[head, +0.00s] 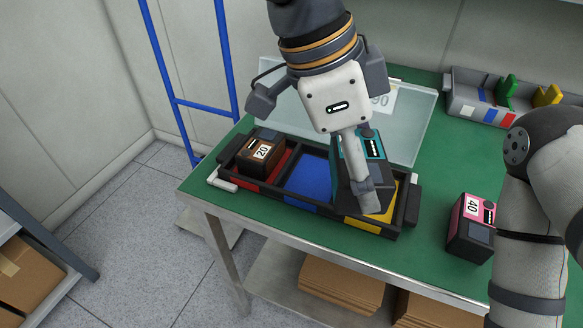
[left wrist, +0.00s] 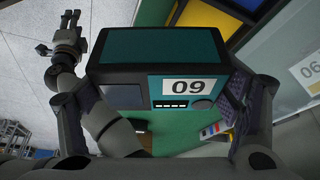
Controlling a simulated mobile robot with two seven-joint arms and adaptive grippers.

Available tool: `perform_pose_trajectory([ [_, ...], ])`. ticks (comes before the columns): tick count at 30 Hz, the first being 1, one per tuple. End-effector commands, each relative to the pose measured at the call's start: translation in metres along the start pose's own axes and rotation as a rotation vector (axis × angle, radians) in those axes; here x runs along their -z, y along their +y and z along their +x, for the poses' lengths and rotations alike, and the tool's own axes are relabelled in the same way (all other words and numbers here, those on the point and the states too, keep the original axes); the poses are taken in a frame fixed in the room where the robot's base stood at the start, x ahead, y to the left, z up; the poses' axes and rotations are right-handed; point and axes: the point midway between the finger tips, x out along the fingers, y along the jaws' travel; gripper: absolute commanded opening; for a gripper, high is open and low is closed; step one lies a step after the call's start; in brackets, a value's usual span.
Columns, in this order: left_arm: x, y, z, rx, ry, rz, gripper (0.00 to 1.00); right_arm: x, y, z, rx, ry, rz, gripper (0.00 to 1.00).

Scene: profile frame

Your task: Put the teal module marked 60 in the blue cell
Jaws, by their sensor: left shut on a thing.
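My left gripper (head: 362,190) is shut on the teal module (head: 374,146), with one finger across its near side. The left wrist view shows the module (left wrist: 165,55) close up, its white label upside down and reading 60 when turned. It is held over the right part of the black frame (head: 408,205), hiding the divider between the blue and yellow cells. The blue cell (head: 308,180), in the middle, shows a bare blue floor. The yellow cell (head: 388,215) is partly hidden below the module. My right gripper (left wrist: 68,25) shows small in the left wrist view; its jaws are unclear.
A brown module marked 20 (head: 258,152) sits in the red cell (head: 279,163). A pink module marked 40 (head: 470,228) stands right of the frame. A grey bin (head: 470,100) is at the back right. My right arm covers the right edge.

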Motion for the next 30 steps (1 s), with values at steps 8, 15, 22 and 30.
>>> perform_pose_trajectory([
  [8,-0.042,-0.081,0.033,-0.013,0.001,-0.014,0.49,-0.016,0.001,0.022,-0.003,-0.072,0.001,0.4],
  [15,-0.068,-0.116,0.067,-0.008,0.0,-0.006,0.49,-0.023,0.001,0.031,-0.004,-0.099,0.0,0.4],
  [22,-0.081,-0.127,0.089,-0.006,-0.002,-0.004,0.49,-0.025,0.002,0.034,-0.005,-0.108,0.0,0.4],
  [30,-0.087,-0.128,0.103,0.0,-0.001,-0.001,0.49,-0.025,0.001,0.034,-0.005,-0.107,0.0,0.4],
])
